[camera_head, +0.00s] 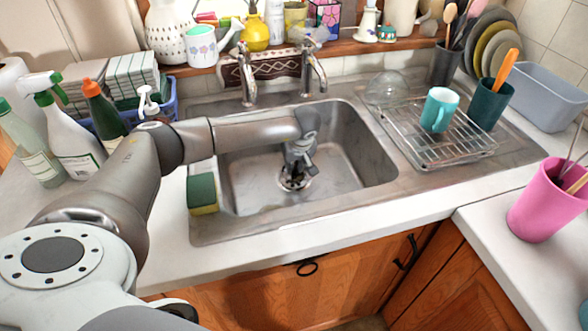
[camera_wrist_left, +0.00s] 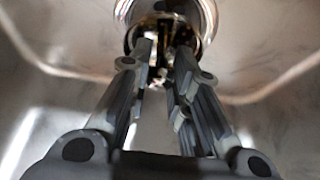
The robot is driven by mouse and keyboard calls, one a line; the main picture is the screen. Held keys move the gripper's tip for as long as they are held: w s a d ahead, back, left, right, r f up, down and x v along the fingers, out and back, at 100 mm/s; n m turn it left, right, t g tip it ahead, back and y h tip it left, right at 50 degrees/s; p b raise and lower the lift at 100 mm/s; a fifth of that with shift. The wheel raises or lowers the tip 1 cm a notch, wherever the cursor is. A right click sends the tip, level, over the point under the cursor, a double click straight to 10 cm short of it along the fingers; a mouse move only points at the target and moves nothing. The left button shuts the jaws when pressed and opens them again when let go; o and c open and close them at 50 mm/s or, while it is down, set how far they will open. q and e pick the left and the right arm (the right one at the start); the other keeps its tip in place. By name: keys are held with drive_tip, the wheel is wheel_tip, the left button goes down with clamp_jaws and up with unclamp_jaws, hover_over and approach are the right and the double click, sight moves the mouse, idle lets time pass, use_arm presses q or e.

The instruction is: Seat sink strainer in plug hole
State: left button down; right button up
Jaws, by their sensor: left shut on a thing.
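The metal sink (camera_head: 345,160) has its plug hole (camera_head: 284,184) in the basin floor, left of the middle. My left gripper (camera_head: 294,174) reaches down into the basin, right over the plug hole. In the left wrist view its two fingers (camera_wrist_left: 161,62) are close together, shut on the sink strainer (camera_wrist_left: 163,24), a round dark and shiny metal piece at their tips. The fingers and the glare hide much of it. I cannot tell whether the strainer sits in the hole or just above it. My right gripper is not in view.
Two taps (camera_head: 313,72) stand behind the basin. A green and yellow sponge (camera_head: 202,194) lies on the left rim. A dish rack (camera_head: 455,145) with a teal mug (camera_head: 438,108) stands to the right. Spray bottles (camera_head: 70,140) stand at the left. The basin's right half is clear.

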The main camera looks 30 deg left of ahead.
sight(295, 166)
use_arm(q)
drive_tip(key=shift+f+p, duration=0.4)
drive_tip(key=shift+f, duration=1.1)
drive_tip(key=shift+f, duration=0.2)
drive_tip(key=c, duration=1.3)
unclamp_jaws()
drive_tip(key=shift+c, duration=0.2)
drive_tip(key=shift+r, duration=0.15)
drive_tip(key=shift+r, duration=0.2)
drive_tip(key=b+v, duration=0.1)
drive_tip(key=v, duration=1)
drive_tip(key=shift+d+r, duration=0.15)
drive_tip(key=shift+r, duration=0.2)
drive_tip(key=shift+s, duration=0.1)
